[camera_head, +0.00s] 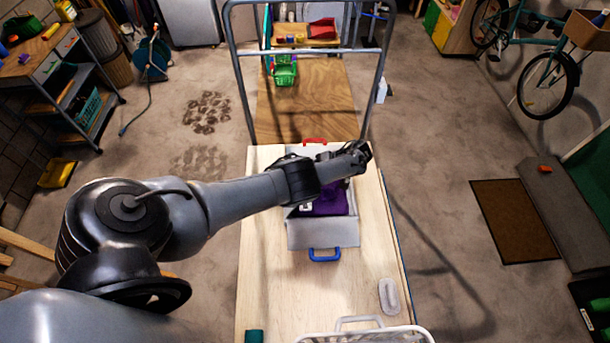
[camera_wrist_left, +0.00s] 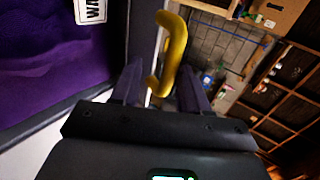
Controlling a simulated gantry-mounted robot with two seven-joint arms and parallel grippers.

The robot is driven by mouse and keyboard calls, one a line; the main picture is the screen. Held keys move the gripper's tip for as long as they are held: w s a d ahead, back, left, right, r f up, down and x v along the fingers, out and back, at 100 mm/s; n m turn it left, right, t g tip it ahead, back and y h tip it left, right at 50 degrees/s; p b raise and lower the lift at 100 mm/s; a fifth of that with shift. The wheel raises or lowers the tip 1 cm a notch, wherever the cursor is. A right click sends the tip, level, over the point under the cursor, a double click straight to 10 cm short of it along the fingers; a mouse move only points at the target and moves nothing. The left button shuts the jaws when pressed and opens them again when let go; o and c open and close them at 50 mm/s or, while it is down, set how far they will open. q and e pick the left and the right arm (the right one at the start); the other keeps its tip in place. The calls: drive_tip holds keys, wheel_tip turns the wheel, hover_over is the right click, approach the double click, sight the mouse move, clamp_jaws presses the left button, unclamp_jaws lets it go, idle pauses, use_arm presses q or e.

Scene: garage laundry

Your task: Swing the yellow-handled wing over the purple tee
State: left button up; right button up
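The purple tee (camera_head: 328,203) lies on a grey folding board (camera_head: 323,236) on the wooden table. The board has a red handle (camera_head: 314,141) at the far end and a blue handle (camera_head: 325,256) at the near end. My left arm crosses the board, and my left gripper (camera_head: 361,155) is at its far right side. In the left wrist view, the yellow handle (camera_wrist_left: 176,52) stands between the spread fingers of the left gripper (camera_wrist_left: 160,75), with a gap visible. The tee (camera_wrist_left: 45,65) with a white label is to its left. The head view hides the yellow handle. My right gripper is not in view.
A white basket (camera_head: 365,335) and a grey oval object (camera_head: 389,296) are at the table's near end. A dark green object (camera_head: 254,336) lies at the near left. A metal-framed cart (camera_head: 300,105) adjoins the far end. The table's left strip is clear.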

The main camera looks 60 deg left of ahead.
use_arm(q)
drive_tip(key=b+v, duration=0.4)
drive_tip(key=v, duration=0.5)
drive_tip(key=shift+d, duration=0.1)
